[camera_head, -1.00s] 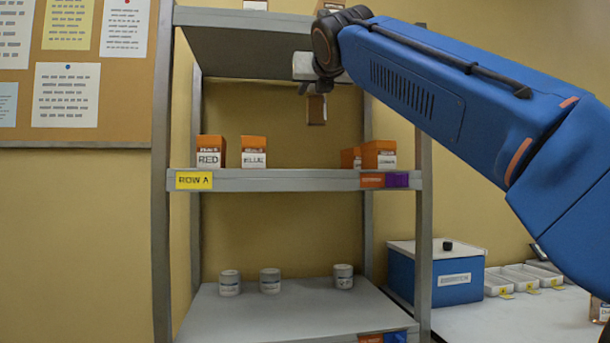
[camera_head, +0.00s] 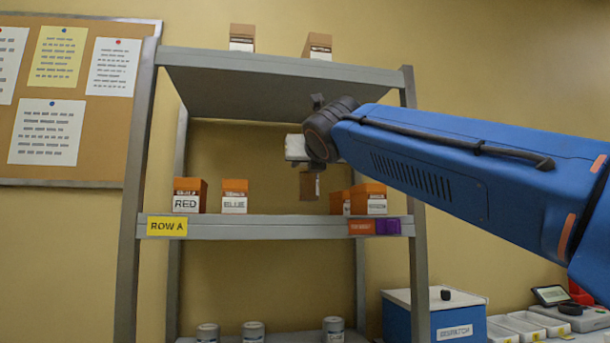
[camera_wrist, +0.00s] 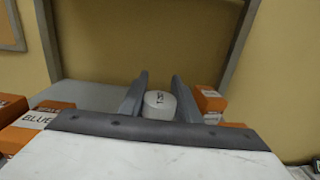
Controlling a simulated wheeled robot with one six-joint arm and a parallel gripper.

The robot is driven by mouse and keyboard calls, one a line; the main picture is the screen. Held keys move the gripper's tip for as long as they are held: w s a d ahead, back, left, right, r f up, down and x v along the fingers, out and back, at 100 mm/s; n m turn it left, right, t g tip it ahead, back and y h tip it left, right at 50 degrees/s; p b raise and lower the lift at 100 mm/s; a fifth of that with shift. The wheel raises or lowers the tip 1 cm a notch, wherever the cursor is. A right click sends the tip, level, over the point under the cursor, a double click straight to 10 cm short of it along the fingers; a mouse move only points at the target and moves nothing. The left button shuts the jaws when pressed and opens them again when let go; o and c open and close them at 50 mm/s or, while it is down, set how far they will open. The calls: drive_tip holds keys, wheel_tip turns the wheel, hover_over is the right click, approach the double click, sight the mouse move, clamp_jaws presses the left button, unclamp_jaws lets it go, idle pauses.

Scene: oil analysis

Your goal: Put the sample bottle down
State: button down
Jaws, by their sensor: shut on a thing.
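The sample bottle (camera_wrist: 159,100) shows in the wrist view as a white round top with small dark lettering, between the two grey fingers. My gripper (camera_wrist: 158,86) is shut on it. In the head view, the white body of my gripper (camera_head: 297,148) is in the shelf bay above the middle shelf (camera_head: 280,229), between the BLUE box and the boxes on the right. A small brown piece (camera_head: 309,186) hangs below it, apparently the bottle or its label. It appears above the shelf surface; whether it touches cannot be told. The bottle's lower part is hidden in the wrist view.
A RED box (camera_head: 187,195) and a BLUE box (camera_head: 235,196) stand left of the gap. Orange boxes (camera_head: 369,199) stand at its right. The upper shelf (camera_head: 285,85) is overhead. White jars (camera_head: 253,331) stand below. A blue bin (camera_head: 434,316) is at lower right.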

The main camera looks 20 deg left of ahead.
sight(305, 174)
drive_tip(key=shift+f, duration=1.45)
drive_tip(key=shift+f, duration=0.15)
drive_tip(key=c, duration=1.3)
unclamp_jaws()
drive_tip(key=shift+c, duration=0.2)
drive_tip(key=shift+s, duration=0.15)
drive_tip(key=v, duration=1.1)
drive_tip(key=shift+s+d, duration=0.3)
drive_tip(key=shift+d, duration=0.05)
